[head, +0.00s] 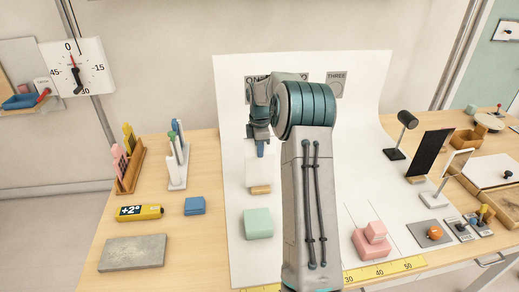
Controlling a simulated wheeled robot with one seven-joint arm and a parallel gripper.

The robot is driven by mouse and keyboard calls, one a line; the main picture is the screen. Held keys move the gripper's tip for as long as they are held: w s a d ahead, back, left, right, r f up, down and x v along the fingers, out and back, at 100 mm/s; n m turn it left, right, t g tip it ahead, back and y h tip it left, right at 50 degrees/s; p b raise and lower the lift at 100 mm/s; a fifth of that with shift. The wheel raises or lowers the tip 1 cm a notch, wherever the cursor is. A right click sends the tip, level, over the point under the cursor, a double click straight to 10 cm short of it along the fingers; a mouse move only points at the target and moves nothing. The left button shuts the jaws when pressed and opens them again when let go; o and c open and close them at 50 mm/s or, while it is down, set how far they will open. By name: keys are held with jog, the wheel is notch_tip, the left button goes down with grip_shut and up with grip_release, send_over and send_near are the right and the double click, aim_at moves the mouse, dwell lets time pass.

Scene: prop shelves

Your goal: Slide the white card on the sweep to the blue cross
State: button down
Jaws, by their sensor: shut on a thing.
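The white card (256,174) stands upright on the white sweep (220,170), with a small wooden block (261,190) at its foot. My gripper (261,147) is above the card's top edge and is shut on it. A small blue piece shows at the fingertips; I cannot tell if it belongs to the card or to my gripper. My arm covers the middle of the sweep. No blue cross shows; it may be hidden behind my arm.
On the sweep, a green block (258,223) stands in front of the card and pink blocks (370,242) stand at the right. A yellow ruler (385,271) runs along the front. A black panel (427,153) and lamp (402,135) stand right of the sweep.

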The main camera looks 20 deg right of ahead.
jog(key=shift+r, duration=0.15)
jog(key=shift+d, duration=0.1)
dwell(0.3)
jog(key=s+d+p, duration=0.2)
jog(key=s+d, duration=0.1)
jog(key=d, duration=0.7)
jog(key=s+d+p, duration=0.3)
jog(key=d, duration=0.8)
dwell(2.4)
jog(key=shift+f, duration=0.2)
dwell(0.4)
jog(key=c, duration=1.5)
grip_release()
